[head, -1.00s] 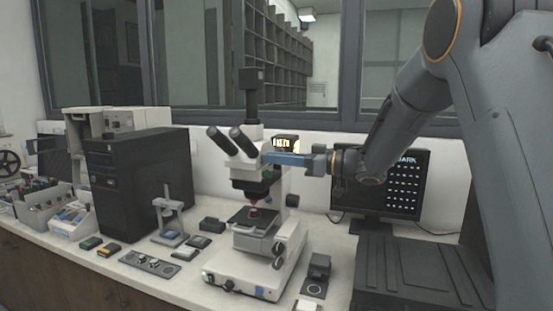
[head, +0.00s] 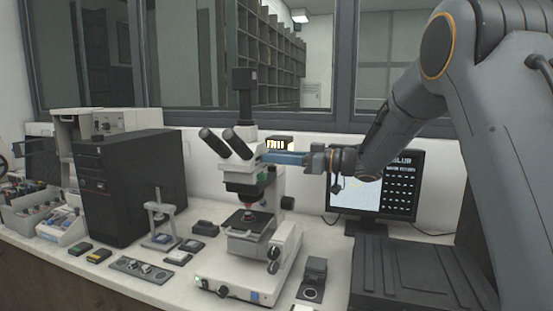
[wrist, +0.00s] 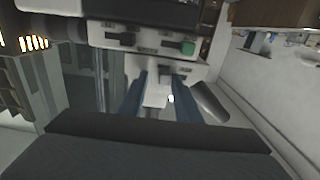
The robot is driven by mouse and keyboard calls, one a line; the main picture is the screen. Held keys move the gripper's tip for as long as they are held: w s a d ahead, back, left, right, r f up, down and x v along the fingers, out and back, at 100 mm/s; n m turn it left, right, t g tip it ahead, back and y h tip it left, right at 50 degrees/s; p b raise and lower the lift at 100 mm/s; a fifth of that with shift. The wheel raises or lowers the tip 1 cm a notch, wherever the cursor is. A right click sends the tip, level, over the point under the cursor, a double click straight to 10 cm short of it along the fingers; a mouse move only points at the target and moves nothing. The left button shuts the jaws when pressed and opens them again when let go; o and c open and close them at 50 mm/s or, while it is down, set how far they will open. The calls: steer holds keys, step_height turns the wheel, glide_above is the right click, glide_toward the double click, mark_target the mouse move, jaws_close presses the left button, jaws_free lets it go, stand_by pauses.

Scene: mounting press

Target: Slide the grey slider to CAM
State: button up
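The white microscope (head: 262,225) stands on the bench; my gripper (head: 270,158) is at its head, from the right. In the wrist view, a pale panel of the microscope (wrist: 150,28) carries a green knob (wrist: 187,48) at right and a small dark grey knob (wrist: 127,39) at left, which may be the grey slider. The labels are too small to read. My gripper's blue fingers (wrist: 160,85) are apart, below both knobs in the picture, with a white part of the microscope showing between them. I cannot tell whether they touch it.
A monitor (head: 398,185) behind reads "BLUR" beside a pale blue picture. A black computer tower (head: 125,190) stands at left, with a small stand (head: 161,225) and several small blocks before it. A dark ribbed box (head: 400,275) is at front right.

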steer(key=shift+s, duration=0.1)
steer(key=b+v, duration=0.2)
steer(key=v, duration=0.5)
steer(key=shift+d, duration=0.4)
steer(key=shift+s, duration=0.1)
